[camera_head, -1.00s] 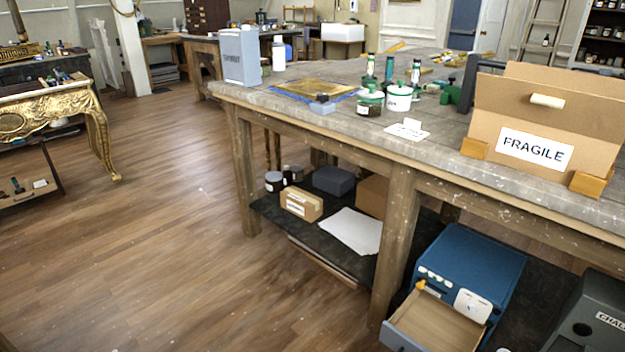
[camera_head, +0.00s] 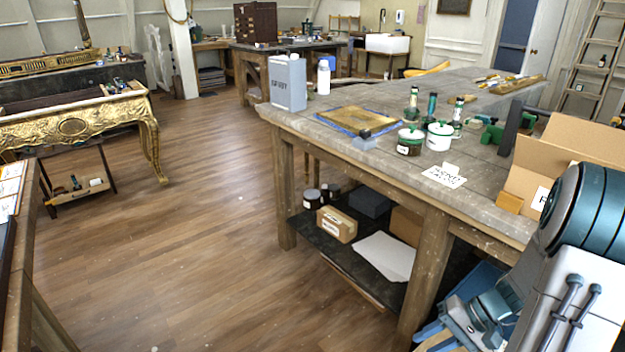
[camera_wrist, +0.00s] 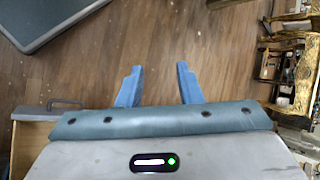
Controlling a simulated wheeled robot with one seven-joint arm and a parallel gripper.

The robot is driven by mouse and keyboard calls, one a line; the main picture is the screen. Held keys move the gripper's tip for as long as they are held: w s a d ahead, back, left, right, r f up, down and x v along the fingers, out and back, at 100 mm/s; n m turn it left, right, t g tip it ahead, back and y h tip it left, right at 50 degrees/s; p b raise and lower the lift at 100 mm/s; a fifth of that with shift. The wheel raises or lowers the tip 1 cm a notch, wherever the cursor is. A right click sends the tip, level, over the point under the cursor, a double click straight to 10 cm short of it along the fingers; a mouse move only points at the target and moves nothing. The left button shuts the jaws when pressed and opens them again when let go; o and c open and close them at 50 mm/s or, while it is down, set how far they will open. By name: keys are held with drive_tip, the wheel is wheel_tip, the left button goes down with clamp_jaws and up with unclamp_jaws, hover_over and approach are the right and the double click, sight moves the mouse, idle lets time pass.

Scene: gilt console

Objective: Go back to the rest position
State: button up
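My gripper (camera_wrist: 159,67) is open in the wrist view. Its two blue fingers stand apart with only wood floor between and beyond them. In the head view my arm comes in at the right edge, in front of the workbench (camera_head: 340,140) and the cardboard box. It hides much of the blue drawer cabinet (camera_head: 478,282) on the lower shelf. The fingers are hard to tell from the cabinet in that view.
An open wooden drawer (camera_wrist: 32,150) with a grey handle is close at the left of my gripper. A dark panel (camera_wrist: 60,18) lies at the upper left. The gilt console (camera_head: 75,128) stands at the left, with clear floor (camera_head: 190,240) between it and the workbench.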

drive_tip(key=s+a+r+n+t+h+p, duration=0.1)
drive_tip(key=s+a+r+h+p, duration=0.1)
drive_tip(key=r, duration=0.7)
drive_tip(key=s+a+r+n+t+h+p, duration=0.1)
drive_tip(key=s+a+r+n+h+p, duration=0.1)
drive_tip(key=r, duration=0.6)
drive_tip(key=s+a+r+n+h+p, duration=0.1)
drive_tip(key=s+a+r+h+p, duration=0.3)
drive_tip(key=a+r, duration=0.3)
wheel_tip(320, 180, up, 3)
drive_tip(key=shift+s+f+t+h+p, duration=0.2)
drive_tip(key=shift+t+h+p, duration=0.2)
drive_tip(key=shift+p, duration=0.4)
drive_tip(key=shift+d, duration=0.1)
